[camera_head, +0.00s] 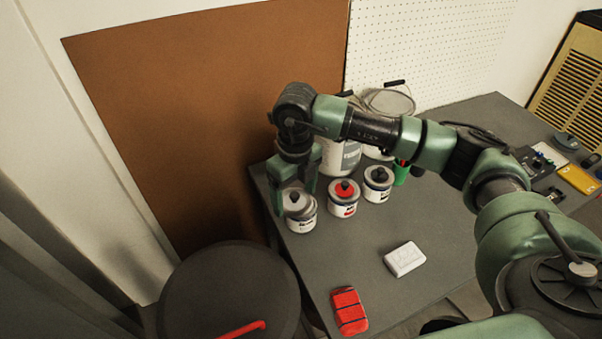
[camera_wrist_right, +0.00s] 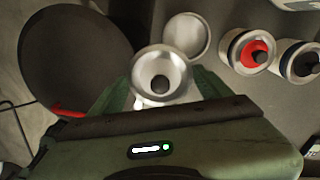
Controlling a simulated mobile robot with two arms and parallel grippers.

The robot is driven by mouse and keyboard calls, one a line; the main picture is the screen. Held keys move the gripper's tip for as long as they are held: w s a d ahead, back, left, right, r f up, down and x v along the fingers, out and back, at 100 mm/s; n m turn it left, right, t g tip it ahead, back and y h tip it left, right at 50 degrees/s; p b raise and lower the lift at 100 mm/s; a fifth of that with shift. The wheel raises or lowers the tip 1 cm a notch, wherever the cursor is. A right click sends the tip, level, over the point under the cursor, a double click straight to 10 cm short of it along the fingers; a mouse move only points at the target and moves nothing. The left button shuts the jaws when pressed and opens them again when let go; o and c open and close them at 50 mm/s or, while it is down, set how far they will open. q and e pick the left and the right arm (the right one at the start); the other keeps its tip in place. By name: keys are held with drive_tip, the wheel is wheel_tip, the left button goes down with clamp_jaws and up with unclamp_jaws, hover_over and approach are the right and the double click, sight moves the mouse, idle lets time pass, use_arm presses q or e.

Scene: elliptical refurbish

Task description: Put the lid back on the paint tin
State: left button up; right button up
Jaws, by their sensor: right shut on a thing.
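My right gripper (camera_head: 297,188) comes down over the leftmost paint tin (camera_head: 302,224) at the table's left end. In the right wrist view, my right gripper (camera_wrist_right: 160,88) is shut on a silvery lid (camera_wrist_right: 148,64) with a dark central knob. The open tin (camera_wrist_right: 186,35) shows as a plain grey disc with a bright rim, just beyond the lid and slightly right of it. In the head view the lid is partly hidden by the fingers and looks close over the tin. I cannot tell the gap between them. My left gripper is out of view.
A red-topped tin (camera_head: 343,208) and a dark-topped tin (camera_head: 377,190) stand close to the right. Large pails (camera_head: 340,157) stand behind. A white block (camera_head: 404,259) and a red block (camera_head: 349,311) lie in front. A round dark top (camera_head: 225,285) stands left of the table.

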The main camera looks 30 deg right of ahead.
sight(298, 189)
drive_tip(key=w+m, duration=0.1)
drive_tip(key=m, duration=0.2)
drive_tip(key=w+d+m+p, duration=0.1)
drive_tip(key=m, duration=0.3)
drive_tip(key=w+d+m, duration=0.1)
drive_tip(key=m, duration=0.3)
drive_tip(key=shift+d+f+p, duration=0.2)
drive_tip(key=shift+p, duration=0.15)
drive_tip(key=shift+w+d+f+m+b, duration=0.35)
drive_tip(key=shift+f+m, duration=0.45)
drive_tip(key=shift+m, duration=0.35)
drive_tip(key=shift+w+d+f+m+b, duration=0.2)
drive_tip(key=shift+f+m+b, duration=0.25)
drive_tip(key=shift+f+m, duration=0.55)
drive_tip(key=shift+w+d+f+m+b, duration=0.3)
drive_tip(key=shift+f+m, duration=0.35)
drive_tip(key=shift+m, duration=0.6)
drive_tip(key=shift+f+b, duration=0.8)
drive_tip(key=shift+f, duration=0.35)
drive_tip(key=shift+r, duration=0.1)
drive_tip(key=shift+f, duration=0.2)
drive_tip(key=o, duration=1.3)
